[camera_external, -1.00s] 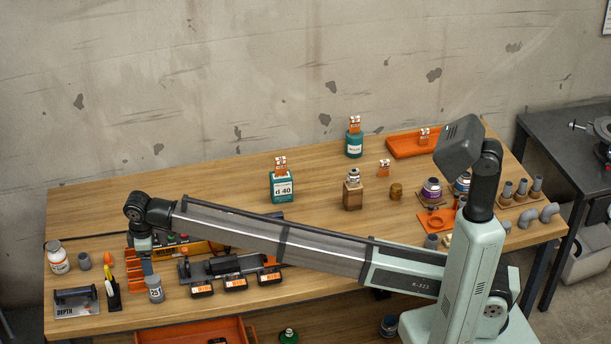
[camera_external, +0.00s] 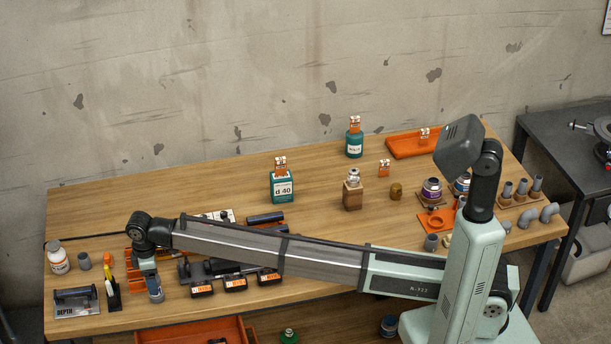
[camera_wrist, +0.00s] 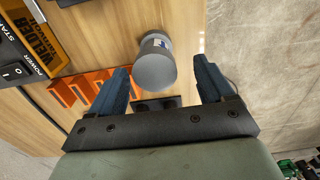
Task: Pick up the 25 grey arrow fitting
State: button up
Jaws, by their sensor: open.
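The grey arrow fitting (camera_external: 156,296) stands near the front left edge of the table, partly hidden by my gripper in the external view. My gripper (camera_external: 149,275) is directly above it, pointing down. In the wrist view, the fitting (camera_wrist: 155,70) shows as a grey cylinder with a small white and blue label. It lies between the two blue fingers of my gripper (camera_wrist: 162,72), with a visible gap on each side. The fingers are open and hold nothing. Whether the fingertips reach down past its top I cannot tell.
An orange rack (camera_wrist: 90,88) is close to one finger in the wrist view. A black pen holder (camera_external: 113,298) stands left of the fitting, and black boxes with orange labels (camera_external: 202,291) stand to its right. A grey fitting (camera_external: 84,261) and white bottle (camera_external: 57,257) are farther left.

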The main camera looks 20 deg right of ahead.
jog(key=f, duration=0.5)
jog(key=shift+w, duration=0.25)
jog(key=c, duration=1.2)
jog(key=shift+o, duration=0.2)
jog(key=shift+r, duration=0.1)
